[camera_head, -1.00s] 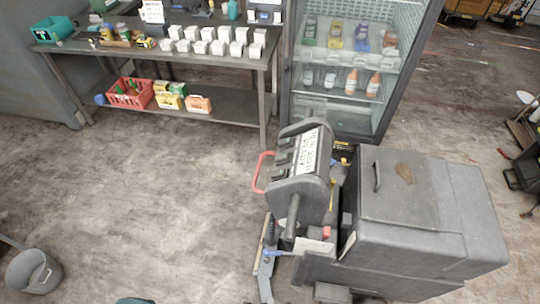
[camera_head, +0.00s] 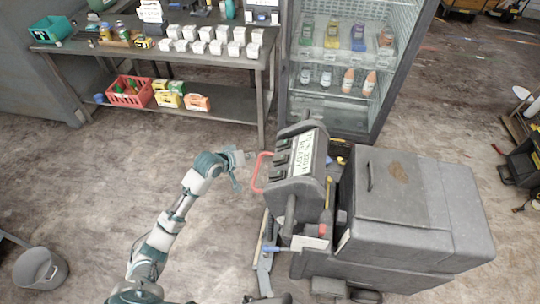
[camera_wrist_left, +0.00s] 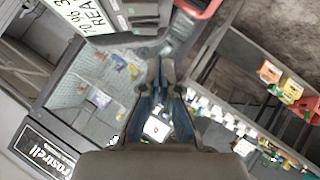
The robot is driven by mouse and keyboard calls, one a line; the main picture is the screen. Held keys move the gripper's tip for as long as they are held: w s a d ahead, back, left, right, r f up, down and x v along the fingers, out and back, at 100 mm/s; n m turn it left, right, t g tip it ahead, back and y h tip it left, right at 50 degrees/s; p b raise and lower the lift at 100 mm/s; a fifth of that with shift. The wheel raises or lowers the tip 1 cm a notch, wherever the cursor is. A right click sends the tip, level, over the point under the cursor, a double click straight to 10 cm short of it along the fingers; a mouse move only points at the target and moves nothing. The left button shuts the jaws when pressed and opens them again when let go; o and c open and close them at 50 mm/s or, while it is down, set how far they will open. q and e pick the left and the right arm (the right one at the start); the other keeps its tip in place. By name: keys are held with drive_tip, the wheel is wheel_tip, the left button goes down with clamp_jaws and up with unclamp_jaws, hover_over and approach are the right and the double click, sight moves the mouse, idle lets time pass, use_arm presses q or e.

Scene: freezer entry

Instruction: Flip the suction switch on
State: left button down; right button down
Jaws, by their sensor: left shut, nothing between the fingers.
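A grey floor machine stands at centre right in the head view. Its control panel (camera_head: 305,165) has a display (camera_head: 307,153) reading READY, with a column of dark switches (camera_head: 279,160) on its left side. I cannot tell which is the suction switch or its position. A red handle (camera_head: 261,172) loops out from the panel's left. My left gripper (camera_head: 248,156) is just left of the panel, near the handle's top, shut and empty. In the left wrist view its fingers (camera_wrist_left: 160,70) point toward the panel's dark edge. My right gripper is not in view.
A metal table (camera_head: 180,58) with white boxes stands behind on the left, with a red crate (camera_head: 130,92) on its lower shelf. A glass-door freezer (camera_head: 345,75) stands behind the machine. A grey bucket (camera_head: 40,270) is at lower left. The floor between is clear.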

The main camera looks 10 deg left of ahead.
use_arm(q)
drive_tip(key=shift+s+d+r, duration=0.1)
drive_tip(key=shift+r, duration=0.6)
